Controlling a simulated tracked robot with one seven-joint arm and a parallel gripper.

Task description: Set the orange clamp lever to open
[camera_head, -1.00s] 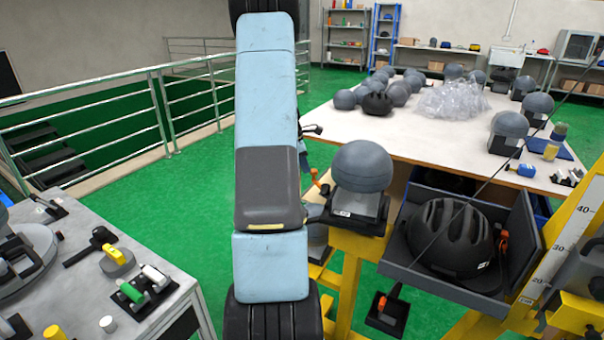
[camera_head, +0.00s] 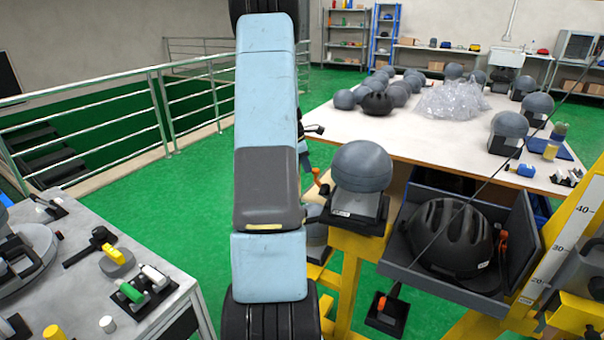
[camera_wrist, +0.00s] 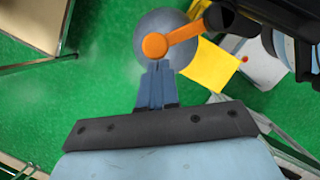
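The orange clamp lever (camera_wrist: 178,40) shows in the wrist view, with a round knob at its left end and a dark pivot at its upper right. In the head view, a small part of this lever (camera_head: 324,189) shows left of the grey headform (camera_head: 361,166). My gripper (camera_wrist: 157,66) has its two blue fingers close together, with no clear gap. Their tips are at the lower edge of the knob, touching it or very near. I see nothing gripped between them.
The grey headform (camera_wrist: 150,22) is behind the lever in the wrist view. A tray with a black helmet (camera_head: 452,240) and the yellow frame (camera_head: 350,285) stand to the right. Another orange lever (camera_head: 382,303) is lower down. A workbench (camera_head: 165,320) is at left; green floor between is open.

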